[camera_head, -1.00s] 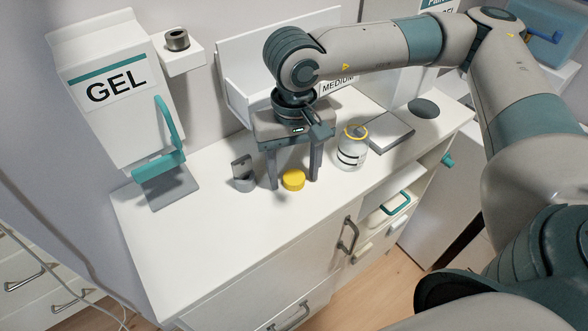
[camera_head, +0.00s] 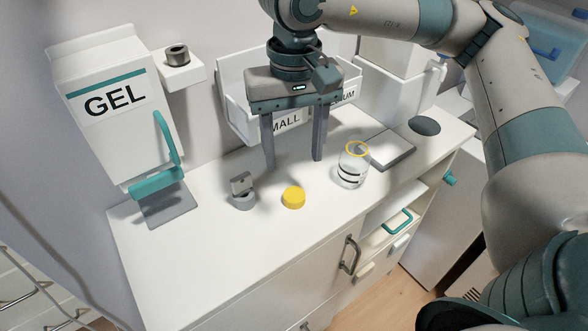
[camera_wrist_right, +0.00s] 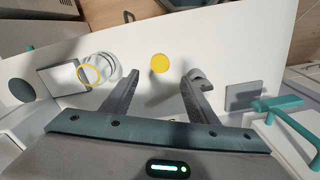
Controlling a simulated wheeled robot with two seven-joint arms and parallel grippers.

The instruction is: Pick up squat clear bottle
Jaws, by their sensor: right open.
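The squat clear bottle (camera_head: 352,168) stands upright on the white counter, with a yellow ring at its open top and dark bands on its side. It also shows in the right wrist view (camera_wrist_right: 103,70), left of the fingers. A yellow cap (camera_head: 293,197) lies on the counter to its left; the right wrist view shows the cap (camera_wrist_right: 160,63) beyond and between the fingertips. My right gripper (camera_head: 294,164) is open and empty, raised above the counter behind the cap and left of the bottle. My left gripper is not in view.
A small grey device (camera_head: 243,192) stands left of the cap. A gel dispenser (camera_head: 112,105) with a teal lever is at the left. White labelled bins (camera_head: 237,112) stand behind my gripper. A flat grey plate (camera_head: 392,150) lies right of the bottle. The counter's front is clear.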

